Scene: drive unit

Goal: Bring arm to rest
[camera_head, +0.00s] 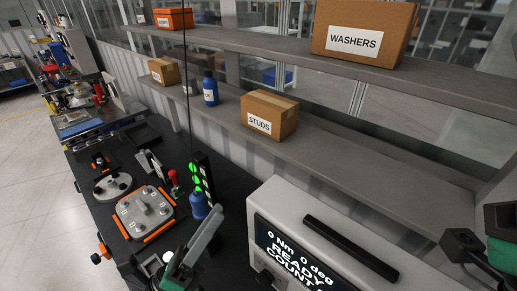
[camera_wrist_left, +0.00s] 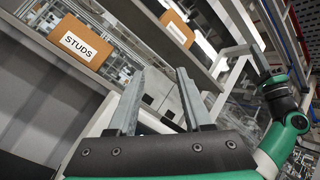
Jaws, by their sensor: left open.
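My left gripper (camera_head: 208,228) comes in at the bottom of the head view, over the front of the dark bench, beside the white tester. In the left wrist view its two grey fingers (camera_wrist_left: 162,88) stand apart with nothing between them. It is open and empty. Green and dark parts of my right arm (camera_head: 497,232) show at the right edge of the head view. A green and black arm also shows at the right of the wrist view (camera_wrist_left: 285,118).
The white tester (camera_head: 290,210) reads "READY". An orange-edged fixture (camera_head: 146,211) sits on the dark bench. A blue-based signal light (camera_head: 199,203) stands near my left gripper. Shelves behind hold a STUDS box (camera_head: 269,114), a WASHERS box (camera_head: 360,32) and a blue bottle (camera_head: 210,90).

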